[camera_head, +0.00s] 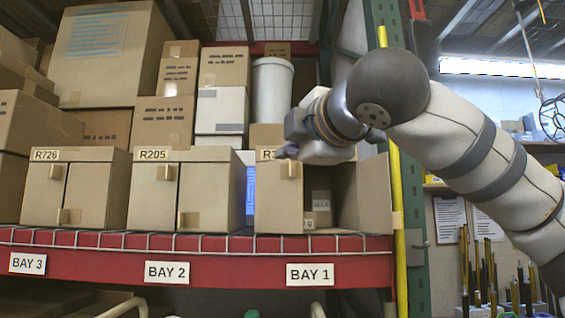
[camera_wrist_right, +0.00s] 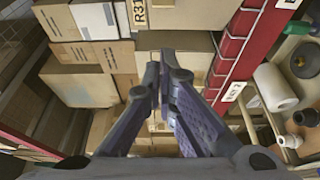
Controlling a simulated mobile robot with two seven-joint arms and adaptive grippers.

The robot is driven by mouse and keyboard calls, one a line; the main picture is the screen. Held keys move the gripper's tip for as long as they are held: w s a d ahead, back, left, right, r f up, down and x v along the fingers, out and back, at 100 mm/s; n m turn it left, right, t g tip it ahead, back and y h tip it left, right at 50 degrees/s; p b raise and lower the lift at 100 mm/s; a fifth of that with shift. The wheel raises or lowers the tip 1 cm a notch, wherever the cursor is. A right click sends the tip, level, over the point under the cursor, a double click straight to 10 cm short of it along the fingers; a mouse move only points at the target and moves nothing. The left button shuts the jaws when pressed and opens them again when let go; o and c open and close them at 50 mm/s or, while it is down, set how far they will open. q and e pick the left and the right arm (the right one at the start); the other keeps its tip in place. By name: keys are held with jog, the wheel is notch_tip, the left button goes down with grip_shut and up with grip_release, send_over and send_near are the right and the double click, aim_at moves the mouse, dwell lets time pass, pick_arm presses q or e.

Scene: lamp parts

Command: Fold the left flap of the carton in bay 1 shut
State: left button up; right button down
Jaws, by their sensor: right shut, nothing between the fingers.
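The carton in bay 1 (camera_head: 266,154) stands on the shelf above the BAY 1 label. Its left flap (camera_head: 278,208) covers the left half of the front and looks flat with it, with a small tab (camera_head: 290,171) near its top right. Its right flap (camera_head: 375,198) stands open to the right, and small boxes (camera_head: 321,205) show inside. My right gripper (camera_head: 285,152) is at the top of the left flap, just above the tab, and partly hides the carton's label. Contact cannot be told. In the right wrist view the fingers (camera_wrist_right: 158,78) are together and empty. My left gripper is not in view.
Closed-front cartons stand in bay 2 (camera_head: 152,203) and bay 3 (camera_head: 44,196) to the left. A wire lip runs along the red shelf beam (camera_head: 225,268). A yellow pole (camera_head: 398,225) and a green upright (camera_head: 417,250) stand close right of the open flap.

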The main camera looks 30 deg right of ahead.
aim_at(286, 163)
jog(key=w+d, duration=0.1)
jog(key=w, duration=0.2)
jog(key=w+d, duration=0.2)
jog(key=w, duration=0.1)
jog(key=w+d, duration=0.2)
jog(key=w, duration=0.1)
jog(key=shift+w, duration=0.4)
